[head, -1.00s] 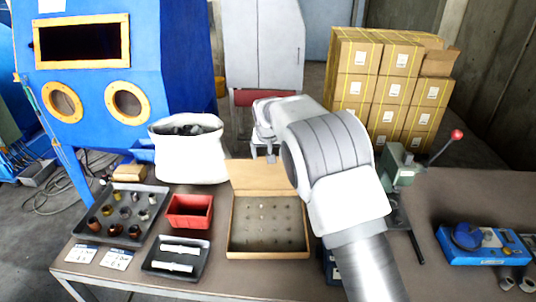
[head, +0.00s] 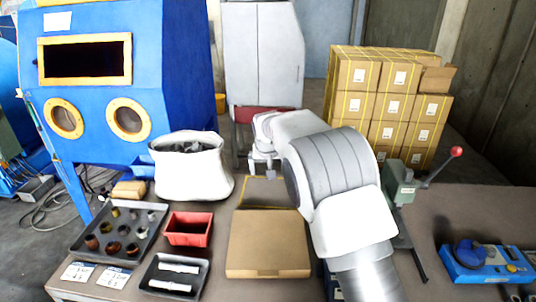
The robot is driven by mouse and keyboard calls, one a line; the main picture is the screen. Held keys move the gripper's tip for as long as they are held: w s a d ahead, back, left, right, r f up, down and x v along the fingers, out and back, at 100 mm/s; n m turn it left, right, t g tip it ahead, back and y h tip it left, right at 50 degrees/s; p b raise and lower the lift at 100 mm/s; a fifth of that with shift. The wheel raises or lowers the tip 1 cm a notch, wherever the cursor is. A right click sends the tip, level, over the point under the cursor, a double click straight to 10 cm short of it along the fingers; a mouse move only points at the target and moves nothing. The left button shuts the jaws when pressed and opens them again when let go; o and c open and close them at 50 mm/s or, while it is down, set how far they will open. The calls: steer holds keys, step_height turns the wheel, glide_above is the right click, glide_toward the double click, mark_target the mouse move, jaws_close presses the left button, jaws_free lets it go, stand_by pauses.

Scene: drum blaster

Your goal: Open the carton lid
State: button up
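The carton (head: 268,273) is a low, flat cardboard box on the workbench, in the middle of the head view. Its lid (head: 267,240) lies flat over the top, and the inside is hidden. My gripper (head: 264,172) is beyond the carton's back edge, apart from the lid, with its fingers pointing down. The fingers are small and partly hidden by my wrist, so I cannot tell whether they are open or shut. My arm covers the bench right of the carton.
An orange-edged dark patch (head: 266,192) lies behind the carton. A red bin (head: 188,240) and a black tray (head: 173,289) stand to its left, with a white sack (head: 190,172) behind. A green lever press (head: 402,185) and blue device (head: 485,264) stand right, with clear bench between them.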

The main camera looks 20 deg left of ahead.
steer(key=b+v, duration=0.2)
steer(key=v, duration=1.4)
steer(key=shift+s, duration=0.1)
